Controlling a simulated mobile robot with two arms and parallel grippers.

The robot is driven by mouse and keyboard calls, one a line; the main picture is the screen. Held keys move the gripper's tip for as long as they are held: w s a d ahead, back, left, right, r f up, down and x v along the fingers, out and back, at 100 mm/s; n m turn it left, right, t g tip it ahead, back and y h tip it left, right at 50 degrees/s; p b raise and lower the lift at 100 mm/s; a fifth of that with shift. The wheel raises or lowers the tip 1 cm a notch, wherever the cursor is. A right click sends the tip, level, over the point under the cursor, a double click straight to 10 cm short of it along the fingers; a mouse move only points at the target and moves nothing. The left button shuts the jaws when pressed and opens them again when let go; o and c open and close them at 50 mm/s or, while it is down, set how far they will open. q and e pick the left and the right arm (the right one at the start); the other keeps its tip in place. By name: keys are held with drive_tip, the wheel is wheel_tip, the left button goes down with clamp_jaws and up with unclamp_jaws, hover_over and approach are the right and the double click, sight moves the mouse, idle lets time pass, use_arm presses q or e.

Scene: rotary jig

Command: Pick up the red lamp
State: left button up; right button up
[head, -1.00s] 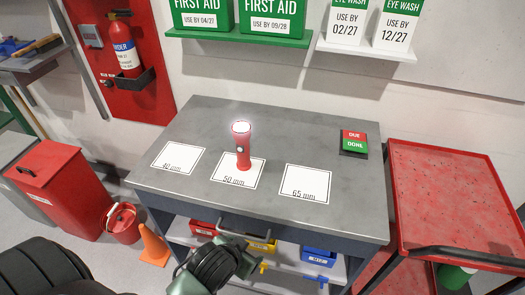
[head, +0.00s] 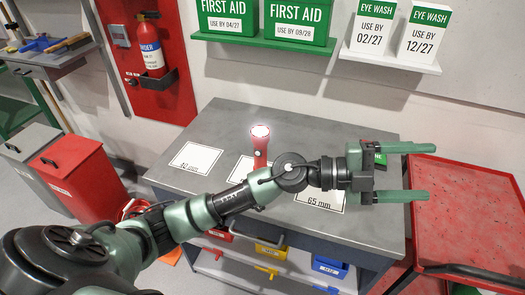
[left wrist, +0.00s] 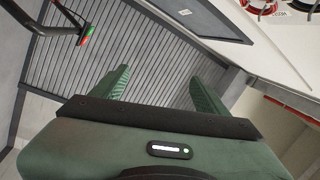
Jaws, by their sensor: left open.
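The red lamp (head: 260,141), shaped like a flashlight with a lit top, stands upright on the grey table (head: 222,125), on the middle card marked 50 mm. My left arm crosses in front of its lower part and hides its base. My left gripper (head: 428,171) is open and empty, to the right of the lamp, over the table's right side and pointing right. Its two fingers also show in the left wrist view (left wrist: 160,90), apart with nothing between them. The lamp is not seen in that view. My right gripper is not in view.
Cards marked 40 mm (head: 195,158) and 65 mm (head: 325,203) lie on the table. A red cart (head: 470,225) stands at right. First aid boxes (head: 297,20) are on a shelf above.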

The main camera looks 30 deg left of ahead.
use_arm(q)
wheel_tip(320, 180, down, 4)
drive_tip(key=f+m+g+y, duration=0.1)
drive_tip(key=m+g+y, duration=0.2)
drive_tip(key=g, duration=0.1)
drive_tip(key=n+g+y, duration=0.1)
drive_tip(key=n+y, duration=0.4)
drive_tip(key=y, duration=1.4)
hover_over(260, 132)
drive_tip(key=s+d, duration=0.1)
drive_tip(key=d, duration=0.1)
drive_tip(key=shift+s+a+f, duration=0.1)
drive_tip(key=shift+s+f, duration=0.1)
drive_tip(key=shift+f, duration=0.85)
drive_tip(key=p+x, duration=0.3)
drive_tip(key=x, duration=0.3)
drive_tip(key=shift+f, duration=0.25)
drive_tip(key=shift+w+a+f, duration=0.1)
drive_tip(key=shift+w+f, duration=0.1)
drive_tip(key=shift+f, duration=0.3)
clamp_jaws()
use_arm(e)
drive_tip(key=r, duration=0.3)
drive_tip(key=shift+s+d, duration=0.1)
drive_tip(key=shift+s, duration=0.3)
